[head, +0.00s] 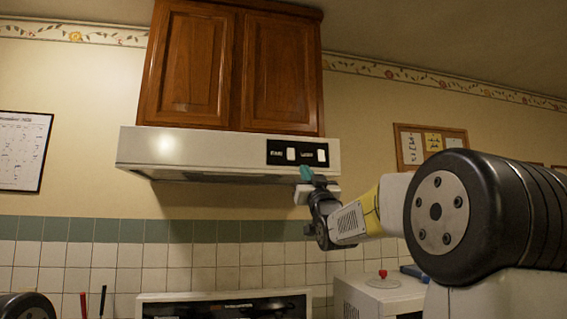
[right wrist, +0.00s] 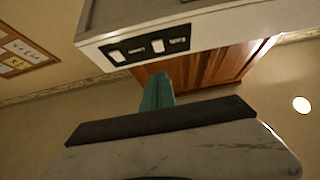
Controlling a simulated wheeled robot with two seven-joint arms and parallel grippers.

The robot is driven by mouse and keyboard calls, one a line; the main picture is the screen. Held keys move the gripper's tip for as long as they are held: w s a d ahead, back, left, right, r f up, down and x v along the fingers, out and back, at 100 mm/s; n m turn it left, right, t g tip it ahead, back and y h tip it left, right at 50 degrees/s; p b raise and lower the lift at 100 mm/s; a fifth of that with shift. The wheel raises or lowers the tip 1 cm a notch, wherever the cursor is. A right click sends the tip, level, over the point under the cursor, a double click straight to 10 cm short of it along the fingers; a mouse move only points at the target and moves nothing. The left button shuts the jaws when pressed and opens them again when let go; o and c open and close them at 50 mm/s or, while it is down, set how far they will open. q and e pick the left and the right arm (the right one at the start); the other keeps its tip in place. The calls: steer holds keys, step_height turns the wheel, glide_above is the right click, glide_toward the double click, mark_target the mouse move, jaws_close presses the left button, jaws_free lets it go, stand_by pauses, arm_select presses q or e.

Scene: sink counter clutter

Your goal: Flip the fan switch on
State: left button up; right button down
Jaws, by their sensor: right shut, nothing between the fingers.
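The white range hood (head: 215,147) hangs under the wooden cabinet. A black panel on its front right carries two white rocker switches, the left one (head: 291,154) and the right one (head: 321,155). Small lettering sits beside each, too blurred to read surely. My right gripper (head: 306,173) is shut and empty, its teal fingertips just below the panel, near the hood's lower edge. The right wrist view looks upside down; there the left switch (right wrist: 158,45) and right switch (right wrist: 117,55) lie beyond the teal fingertips (right wrist: 157,92). Contact is not visible. My left gripper is out of view.
The wooden cabinet (head: 233,65) sits above the hood. A stove back panel (head: 225,304) lies below, with a white box with a red knob (head: 382,290) at right. A corkboard (head: 430,145) hangs on the right wall. Space before the hood looks clear.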

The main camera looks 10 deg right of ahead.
glide_toward(291, 156)
step_height(291, 156, up, 4)
steer(key=w, duration=0.3)
steer(key=shift+w+f, duration=0.1)
steer(key=shift+w, duration=0.75)
steer(key=shift+f, duration=0.1)
